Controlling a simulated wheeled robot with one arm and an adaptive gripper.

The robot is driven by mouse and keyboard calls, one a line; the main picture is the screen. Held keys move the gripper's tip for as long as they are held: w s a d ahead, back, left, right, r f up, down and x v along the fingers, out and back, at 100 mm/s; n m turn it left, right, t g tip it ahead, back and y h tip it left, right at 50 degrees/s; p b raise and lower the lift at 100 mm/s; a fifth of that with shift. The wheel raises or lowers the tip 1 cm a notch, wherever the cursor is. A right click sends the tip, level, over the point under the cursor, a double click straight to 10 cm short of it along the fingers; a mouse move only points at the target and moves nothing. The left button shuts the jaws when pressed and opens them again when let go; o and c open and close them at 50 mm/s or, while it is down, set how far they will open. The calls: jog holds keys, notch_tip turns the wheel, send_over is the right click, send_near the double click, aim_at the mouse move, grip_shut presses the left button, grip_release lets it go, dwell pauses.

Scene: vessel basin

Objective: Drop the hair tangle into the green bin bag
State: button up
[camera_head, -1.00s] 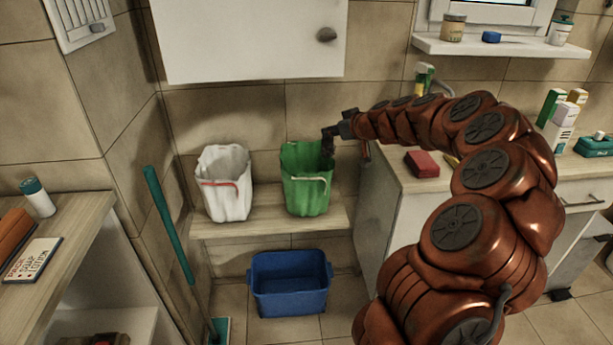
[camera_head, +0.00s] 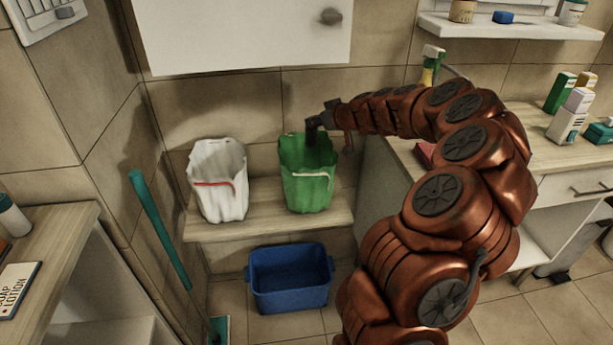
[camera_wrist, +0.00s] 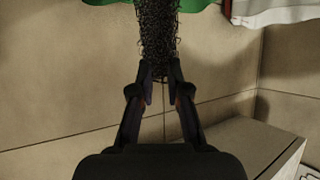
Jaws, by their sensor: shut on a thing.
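The hair tangle (camera_wrist: 158,32) is a dark, wiry mass in the wrist view. My gripper (camera_wrist: 160,82) is shut on its end. The green bin bag (camera_head: 308,185) stands open on a wooden shelf in the head view, with a pale handle across its front. A strip of the green bag (camera_wrist: 200,5) also shows at the top of the wrist view, behind the tangle.
A white bag with a red handle (camera_head: 218,185) stands left of the green one on the shelf (camera_head: 262,222). A blue tub (camera_head: 290,278) is on the floor below. A white cabinet (camera_head: 240,30) hangs above. A teal-handled tool (camera_head: 160,230) leans at left.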

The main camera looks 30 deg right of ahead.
jog(key=shift+f, duration=0.9)
jog(key=o, duration=0.8)
jog(key=shift+a, duration=0.1)
jog(key=v, duration=1.2)
